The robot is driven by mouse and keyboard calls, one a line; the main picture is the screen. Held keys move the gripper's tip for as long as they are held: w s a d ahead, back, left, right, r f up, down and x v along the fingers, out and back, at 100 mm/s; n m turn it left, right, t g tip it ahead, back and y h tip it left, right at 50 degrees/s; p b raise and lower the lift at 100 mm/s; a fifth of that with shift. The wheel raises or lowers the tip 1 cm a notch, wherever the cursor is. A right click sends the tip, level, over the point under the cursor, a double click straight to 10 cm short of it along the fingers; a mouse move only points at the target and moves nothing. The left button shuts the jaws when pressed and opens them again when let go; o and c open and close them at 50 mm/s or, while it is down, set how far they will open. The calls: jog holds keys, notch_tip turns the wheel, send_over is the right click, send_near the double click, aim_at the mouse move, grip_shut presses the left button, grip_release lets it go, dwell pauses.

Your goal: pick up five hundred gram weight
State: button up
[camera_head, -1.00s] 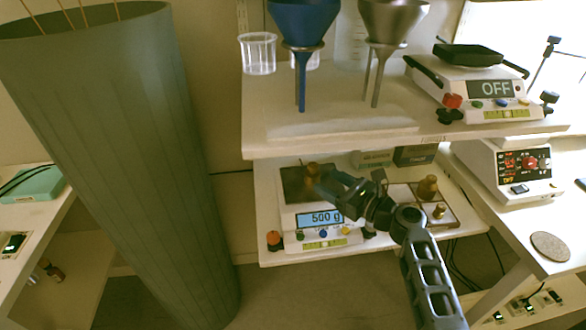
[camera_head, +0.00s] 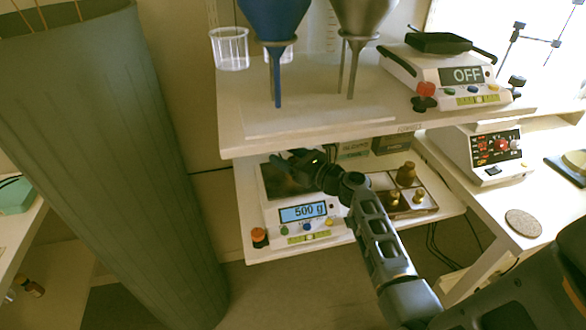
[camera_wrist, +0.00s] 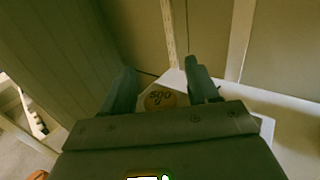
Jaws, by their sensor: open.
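The five hundred gram weight (camera_wrist: 160,100) shows from above in the wrist view as a round brass top with dark marking. It sits between the two fingers of my gripper (camera_wrist: 160,72), which are open with the weight between them. I cannot tell whether either finger touches it. In the head view my gripper (camera_head: 288,162) is over the pan of the lower scale (camera_head: 306,227) and hides the weight. The scale's display (camera_head: 303,212) reads 500 g.
A wooden tray (camera_head: 428,208) with several brass weights stands right of the scale. The upper shelf (camera_head: 330,128) hangs close above my gripper, with a blue funnel (camera_head: 275,20), a metal funnel (camera_head: 362,18) and another scale (camera_head: 455,80) reading OFF. A large grey-green column (camera_head: 110,160) stands at left.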

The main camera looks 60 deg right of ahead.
grip_shut()
dwell(0.5)
jog(key=shift+r, duration=0.9)
jog(key=s+a+r, duration=0.1)
jog(key=s+a, duration=0.2)
jog(key=s, duration=1.4)
jog(key=shift+s+a+r, duration=0.2)
jog(key=shift+s+r, duration=0.15)
jog(key=shift+r, duration=0.05)
jog(key=shift+w, duration=0.1)
